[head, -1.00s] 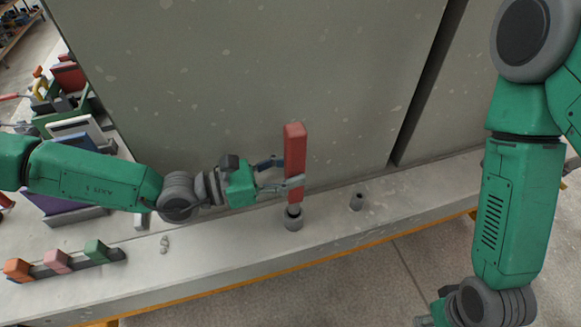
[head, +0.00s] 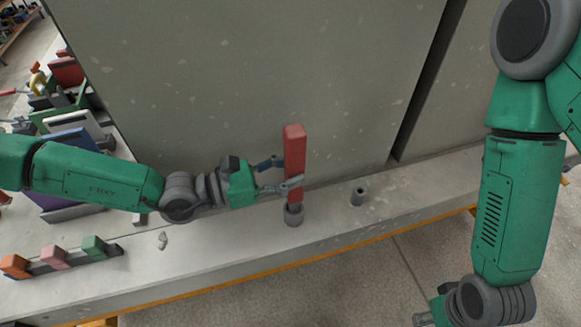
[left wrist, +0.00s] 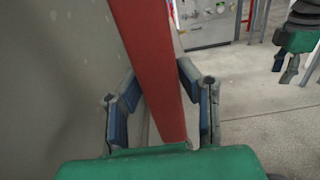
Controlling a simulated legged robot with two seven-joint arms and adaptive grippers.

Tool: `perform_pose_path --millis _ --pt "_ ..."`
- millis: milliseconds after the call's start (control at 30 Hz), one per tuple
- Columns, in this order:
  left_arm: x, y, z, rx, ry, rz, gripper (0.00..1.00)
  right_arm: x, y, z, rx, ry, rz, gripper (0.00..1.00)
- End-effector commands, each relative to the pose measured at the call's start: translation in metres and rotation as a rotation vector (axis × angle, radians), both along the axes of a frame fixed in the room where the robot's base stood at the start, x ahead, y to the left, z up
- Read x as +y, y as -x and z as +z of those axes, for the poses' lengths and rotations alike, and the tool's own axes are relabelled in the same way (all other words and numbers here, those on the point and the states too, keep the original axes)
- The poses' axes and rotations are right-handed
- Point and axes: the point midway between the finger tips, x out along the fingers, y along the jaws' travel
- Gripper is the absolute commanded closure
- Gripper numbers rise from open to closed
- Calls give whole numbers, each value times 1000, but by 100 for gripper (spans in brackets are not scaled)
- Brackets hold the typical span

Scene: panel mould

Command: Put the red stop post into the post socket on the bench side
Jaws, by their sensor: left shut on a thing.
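The red stop post (head: 294,147) stands upright in front of the grey panel. My left gripper (head: 291,171) is shut on it from the left, on its lower half. The post's lower end is at the mouth of a grey round socket (head: 294,215) on the bench side. How deep it sits is hard to tell. In the left wrist view the post (left wrist: 150,60) runs between the blue-padded fingers of my left gripper (left wrist: 162,95). My right gripper is mostly cut off in the head view; its dark fingers (left wrist: 293,68) show small in the left wrist view.
A second, empty grey socket (head: 358,193) stands to the right on the pale ledge (head: 215,253). A rack with orange, pink and green blocks (head: 53,258) and small pale pebbles (head: 163,240) lie at left. Coloured items crowd the back left. The tall panel (head: 240,70) stands close behind.

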Motion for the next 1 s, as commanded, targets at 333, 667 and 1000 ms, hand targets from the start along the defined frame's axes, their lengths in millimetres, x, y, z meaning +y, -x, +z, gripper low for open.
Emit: perform_pose_path --millis 333,667,1000 --pt "0 0 -8 -1 3 0 100 0 0 -5 0 0 0 60" --pt "-1 0 -16 -1 3 0 100 0 0 -9 0 0 0 60" --pt "-1 0 -24 -2 3 0 100 0 0 -14 0 0 0 60"
